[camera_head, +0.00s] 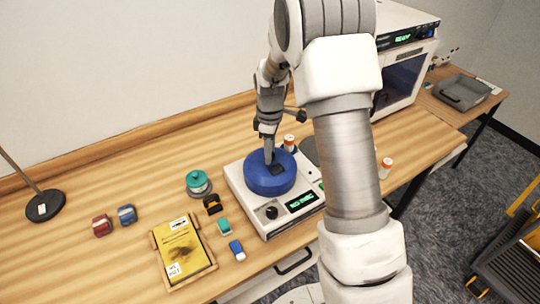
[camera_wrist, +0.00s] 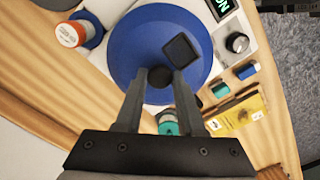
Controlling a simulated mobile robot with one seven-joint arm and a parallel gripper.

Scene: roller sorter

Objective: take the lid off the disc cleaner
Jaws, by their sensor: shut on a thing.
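The disc cleaner (camera_head: 240,190) is a white box on the wooden bench, with a black dial (camera_head: 271,213) and a lit green display (camera_head: 302,201). Its round blue lid (camera_head: 272,184) is over the left part of its top; I cannot tell whether it rests there or is slightly raised. In the wrist view the lid (camera_wrist: 125,50) fills the middle, with a dark square piece (camera_wrist: 182,48) on top. My gripper (camera_wrist: 159,76) points down at the lid, its two fingers either side of a dark round part near the middle. It is shut on the lid there.
Left of the cleaner stand a teal-topped jar (camera_head: 198,183), a yellow packet in a wooden tray (camera_head: 184,248), and small red and blue items. Orange-capped bottles (camera_head: 385,167) stand behind and to the right. A white machine (camera_head: 402,75) is at the back right.

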